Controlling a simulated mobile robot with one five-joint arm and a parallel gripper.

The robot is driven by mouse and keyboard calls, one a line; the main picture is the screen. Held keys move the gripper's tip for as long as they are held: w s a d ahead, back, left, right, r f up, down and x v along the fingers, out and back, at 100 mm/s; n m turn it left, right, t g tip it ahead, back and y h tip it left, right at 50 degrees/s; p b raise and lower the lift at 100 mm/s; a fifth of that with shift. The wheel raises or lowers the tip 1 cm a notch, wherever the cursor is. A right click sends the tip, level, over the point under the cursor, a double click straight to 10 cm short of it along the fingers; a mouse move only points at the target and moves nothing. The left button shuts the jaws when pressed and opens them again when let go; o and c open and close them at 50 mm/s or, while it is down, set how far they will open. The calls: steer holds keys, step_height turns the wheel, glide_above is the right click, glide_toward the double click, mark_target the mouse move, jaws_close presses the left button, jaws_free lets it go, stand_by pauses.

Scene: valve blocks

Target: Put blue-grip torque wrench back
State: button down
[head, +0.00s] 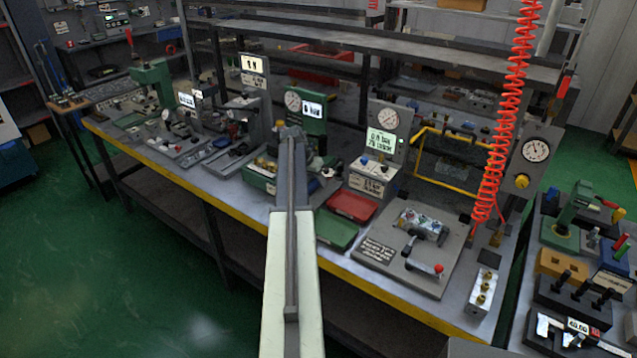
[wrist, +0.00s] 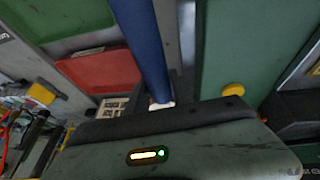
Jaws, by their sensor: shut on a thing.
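The blue-grip torque wrench shows in the wrist view as a long blue handle (wrist: 145,45), running from the top edge down to my gripper (wrist: 161,104). My gripper is shut on it, and a small pale part shows where the handle meets the jaws. The fingertips are mostly hidden by the dark gripper body. In the head view my arm reaches over the bench and hides most of the gripper, and I cannot clearly make out the wrench there. I cannot tell which spot is the wrench's own place.
The long bench (head: 235,222) has a yellow front edge. A red tray (head: 352,206) and a green tray (head: 334,230) lie right of my arm. A grey valve plate (head: 440,265) and gauge stands are further right. A red coiled hose (head: 505,110) hangs at right. Green floor is free in front.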

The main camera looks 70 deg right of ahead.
steer(key=shift+f, duration=0.15)
steer(key=shift+f+b, duration=1.8)
steer(key=shift+b, duration=0.15)
steer(key=c, duration=1)
jaws_free()
steer(key=shift+c, duration=0.2)
steer(key=shift+r, duration=0.1)
steer(key=p+v, duration=0.7)
steer(key=v, duration=0.1)
steer(key=shift+p, duration=0.3)
